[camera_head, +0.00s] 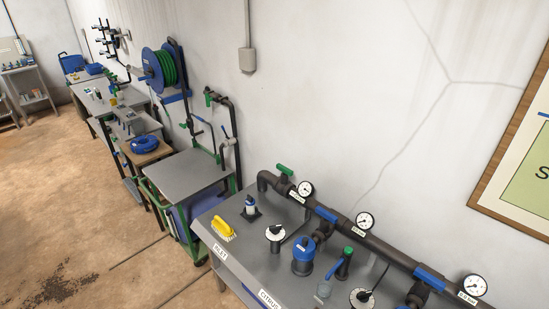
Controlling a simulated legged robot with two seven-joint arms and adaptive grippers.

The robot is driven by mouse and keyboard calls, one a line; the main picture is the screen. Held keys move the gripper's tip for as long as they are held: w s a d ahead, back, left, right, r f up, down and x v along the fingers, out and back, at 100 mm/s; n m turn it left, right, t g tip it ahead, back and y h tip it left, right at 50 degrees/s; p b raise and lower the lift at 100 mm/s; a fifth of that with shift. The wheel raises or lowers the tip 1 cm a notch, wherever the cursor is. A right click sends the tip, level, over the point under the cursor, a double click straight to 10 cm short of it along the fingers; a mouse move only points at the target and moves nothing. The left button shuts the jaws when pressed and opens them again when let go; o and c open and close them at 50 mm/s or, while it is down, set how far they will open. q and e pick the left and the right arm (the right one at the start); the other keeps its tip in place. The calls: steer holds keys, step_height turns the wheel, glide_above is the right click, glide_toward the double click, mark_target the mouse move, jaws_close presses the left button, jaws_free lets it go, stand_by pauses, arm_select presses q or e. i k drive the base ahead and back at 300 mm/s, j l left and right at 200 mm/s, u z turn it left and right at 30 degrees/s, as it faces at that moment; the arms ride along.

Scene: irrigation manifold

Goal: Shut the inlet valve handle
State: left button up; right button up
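A dark pipe manifold (386,246) runs along the wall above the grey bench at the lower right. A valve with a green handle (284,169) sits at its left end, near the bend; this looks like the inlet valve. A small label (297,196) is on the pipe just below it, too small to read. I cannot tell from the handle's angle whether the valve is open or shut. Neither of my grippers is in view, and nothing touches the handle.
Pressure gauges (365,221) stand on the pipe. On the bench (246,255) are a yellow brush-like item (223,228), a blue-topped canister (303,254) and dials (275,232). A grey-topped cart (187,176) stands left of the bench. Open floor (62,200) lies further left.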

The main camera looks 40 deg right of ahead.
mark_target(286, 170)
steer(key=i+z, duration=0.25)
steer(key=z, duration=0.15)
steer(key=i+j+z, duration=0.2)
steer(key=z, duration=0.15)
steer(key=i+j+z, duration=0.2)
steer(key=z, duration=0.2)
steer(key=i+j+z, duration=0.4)
steer(key=k+l, duration=0.1)
